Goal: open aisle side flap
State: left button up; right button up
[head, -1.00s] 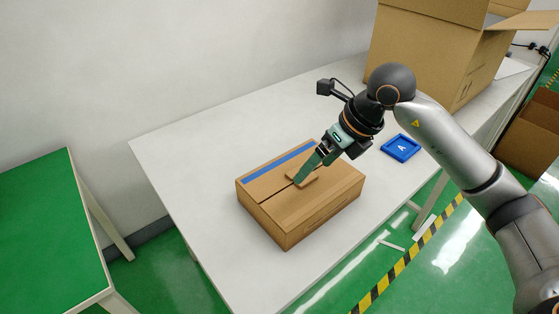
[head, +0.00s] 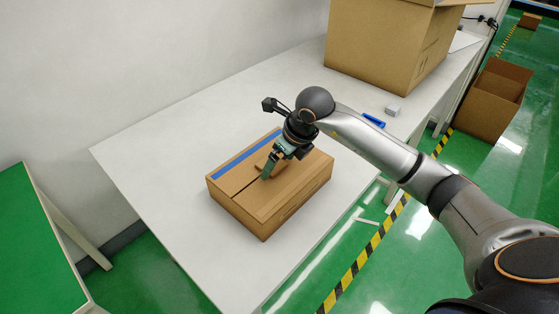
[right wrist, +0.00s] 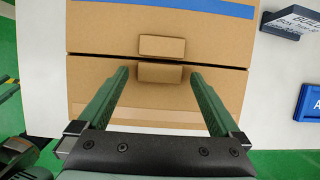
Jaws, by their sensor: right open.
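A closed cardboard box (head: 295,195) lies on the white table, with a blue strip along its back part. A seam between two top flaps runs across it. The aisle-side flap (right wrist: 100,92) is the nearer one in the right wrist view and lies flat. Two small cardboard tabs stand at the seam: one on the far flap (right wrist: 162,46), one on the aisle-side flap (right wrist: 160,73). My right gripper (head: 266,175) is open at the tabs. In the right wrist view its fingers (right wrist: 160,75) are on either side of the near tab, apart from it. My left gripper is out of view.
A large open carton (head: 375,50) stands at the table's back right. A blue sign (right wrist: 308,102) and a dark lettered block (right wrist: 284,22) lie beside the box. An open carton (head: 492,100) is on the floor. The table (head: 140,160) left of the box is clear.

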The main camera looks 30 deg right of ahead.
jog(key=shift+f, duration=0.25)
grip_shut()
dwell(0.8)
jog(key=shift+w, duration=0.1)
